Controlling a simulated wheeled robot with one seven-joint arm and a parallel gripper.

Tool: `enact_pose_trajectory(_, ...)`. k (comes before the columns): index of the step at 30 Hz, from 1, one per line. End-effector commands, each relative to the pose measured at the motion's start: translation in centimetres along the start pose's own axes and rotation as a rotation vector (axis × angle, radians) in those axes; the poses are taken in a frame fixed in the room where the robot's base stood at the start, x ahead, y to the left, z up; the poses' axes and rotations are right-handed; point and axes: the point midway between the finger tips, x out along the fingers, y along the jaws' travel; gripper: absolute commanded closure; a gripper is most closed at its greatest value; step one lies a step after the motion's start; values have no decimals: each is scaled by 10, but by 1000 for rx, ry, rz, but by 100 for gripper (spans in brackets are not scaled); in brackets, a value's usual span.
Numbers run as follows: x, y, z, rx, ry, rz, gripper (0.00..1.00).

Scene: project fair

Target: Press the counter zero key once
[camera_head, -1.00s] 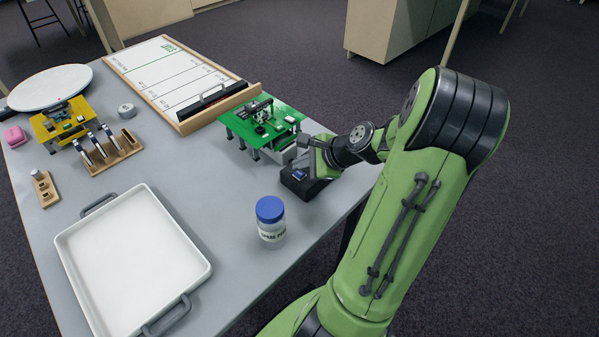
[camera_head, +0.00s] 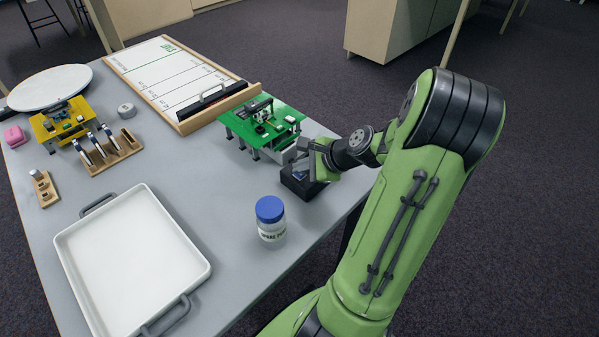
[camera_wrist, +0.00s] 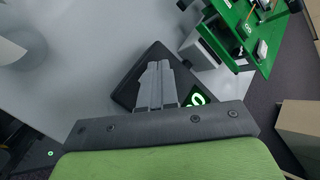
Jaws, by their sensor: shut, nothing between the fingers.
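The counter is a small black box (camera_head: 302,186) near the table's right edge, in front of the green board. In the wrist view the counter (camera_wrist: 128,92) lies behind my fingers, with a lit green digit (camera_wrist: 198,97) showing to their right; the digit is partly cut off, but looks like a 0. My gripper (camera_head: 301,168) is shut and empty, its fingertips over the counter's top. In the wrist view the closed fingers (camera_wrist: 155,72) cover much of the top. The zero key is hidden, and I cannot tell whether the fingertips touch it.
A green board on legs (camera_head: 285,118) stands just behind the counter. A blue-lidded jar (camera_head: 271,232) stands in front of it. A white tray (camera_head: 68,240), a yellow board (camera_head: 48,130) and a wooden-framed chart board (camera_head: 125,68) lie farther left. The table between is clear.

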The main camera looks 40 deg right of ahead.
Motion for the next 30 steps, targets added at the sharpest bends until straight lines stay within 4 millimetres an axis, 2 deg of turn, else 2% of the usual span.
enact_pose_trajectory(30,-14,-10,10,1,0,1,100)
